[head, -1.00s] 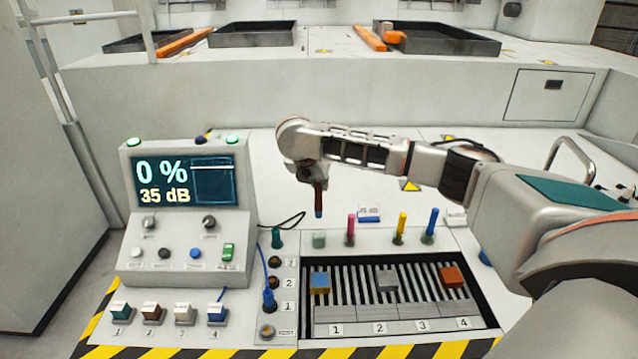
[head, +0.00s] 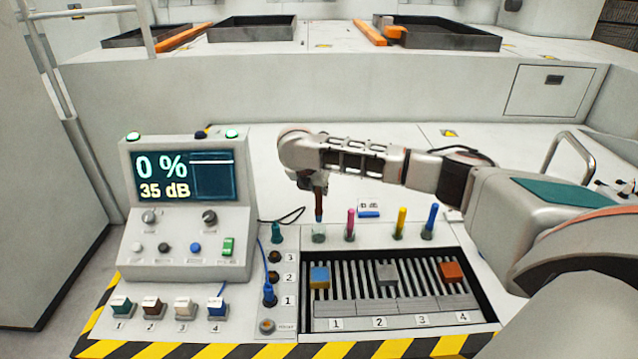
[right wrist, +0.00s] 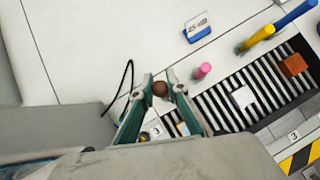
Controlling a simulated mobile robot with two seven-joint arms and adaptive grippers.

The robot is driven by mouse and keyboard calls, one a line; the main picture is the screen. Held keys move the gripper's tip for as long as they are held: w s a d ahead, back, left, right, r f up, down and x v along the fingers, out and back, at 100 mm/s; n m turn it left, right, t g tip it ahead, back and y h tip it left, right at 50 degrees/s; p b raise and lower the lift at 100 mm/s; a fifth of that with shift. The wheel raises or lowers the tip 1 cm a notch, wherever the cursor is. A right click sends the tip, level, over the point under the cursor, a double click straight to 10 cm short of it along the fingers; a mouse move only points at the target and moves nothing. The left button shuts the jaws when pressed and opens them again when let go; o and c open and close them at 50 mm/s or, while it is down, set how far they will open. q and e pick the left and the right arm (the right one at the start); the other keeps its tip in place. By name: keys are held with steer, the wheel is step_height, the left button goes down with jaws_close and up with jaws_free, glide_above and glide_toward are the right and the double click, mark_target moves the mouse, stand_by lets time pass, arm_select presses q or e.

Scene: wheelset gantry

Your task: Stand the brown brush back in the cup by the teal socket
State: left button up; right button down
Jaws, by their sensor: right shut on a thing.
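My right gripper (head: 318,182) is shut on the brown brush (head: 319,205) and holds it upright with its tip down. The brush's lower tip is at the mouth of the small greenish cup (head: 319,236); I cannot tell how far inside it is. The teal socket (head: 277,234) stands just left of this cup. In the right wrist view the brush's round brown end (right wrist: 160,89) sits between the two fingers (right wrist: 161,84), and the cup is hidden. My left gripper is not in view.
Pink (head: 350,224), yellow (head: 400,222) and blue (head: 431,220) brushes stand to the right along the same row. A slotted tray (head: 492,318) with several blocks lies in front. A console (head: 185,262) stands at the left.

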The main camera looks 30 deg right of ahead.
mark_target(318, 202)
steer(key=shift+f, duration=2.9)
steer(key=c, duration=1.9)
jaws_free()
steer(key=v, duration=1.2)
